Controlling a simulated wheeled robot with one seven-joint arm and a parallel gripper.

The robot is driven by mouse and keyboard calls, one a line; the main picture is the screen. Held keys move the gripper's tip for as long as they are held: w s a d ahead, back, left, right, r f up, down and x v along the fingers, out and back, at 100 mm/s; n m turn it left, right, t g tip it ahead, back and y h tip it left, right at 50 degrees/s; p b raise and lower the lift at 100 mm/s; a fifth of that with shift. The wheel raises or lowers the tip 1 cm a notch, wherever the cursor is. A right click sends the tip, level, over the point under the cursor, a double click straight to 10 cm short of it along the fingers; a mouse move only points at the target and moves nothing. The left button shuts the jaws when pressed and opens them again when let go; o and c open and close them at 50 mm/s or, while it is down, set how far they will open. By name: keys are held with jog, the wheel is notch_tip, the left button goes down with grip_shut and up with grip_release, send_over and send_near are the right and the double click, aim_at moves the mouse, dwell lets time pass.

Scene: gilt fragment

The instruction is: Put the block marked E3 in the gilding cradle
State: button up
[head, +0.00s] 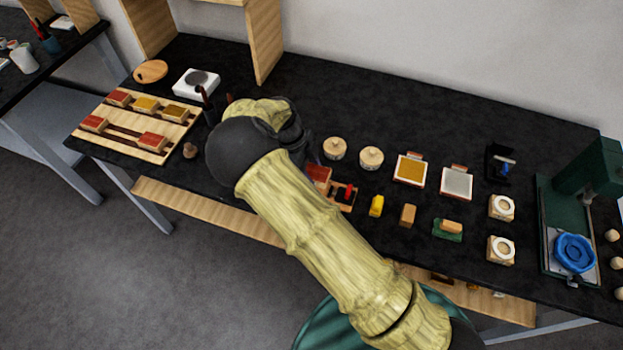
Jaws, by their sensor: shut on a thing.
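My gripper (304,155) is mostly hidden behind my own wrist and forearm, over the middle of the black bench. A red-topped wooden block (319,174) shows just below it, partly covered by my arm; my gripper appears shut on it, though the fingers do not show. The block's marking cannot be read. Right beside it is a small wooden fixture with black and red parts (343,196), which looks like the gilding cradle. Whether the block touches it cannot be told. Other red and gold blocks sit in the wooden rack (122,149) at the left.
The back strip of bench is clear.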

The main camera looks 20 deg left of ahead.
jog(key=shift+f, duration=0.85)
jog(key=shift+f+p, duration=0.7)
jog(key=shift+f, duration=1.15)
jog(key=shift+f, duration=0.1)
jog(key=o, duration=1.1)
jog(key=b+v, duration=0.3)
jog(key=v, duration=0.9)
jog(key=shift+d, duration=0.1)
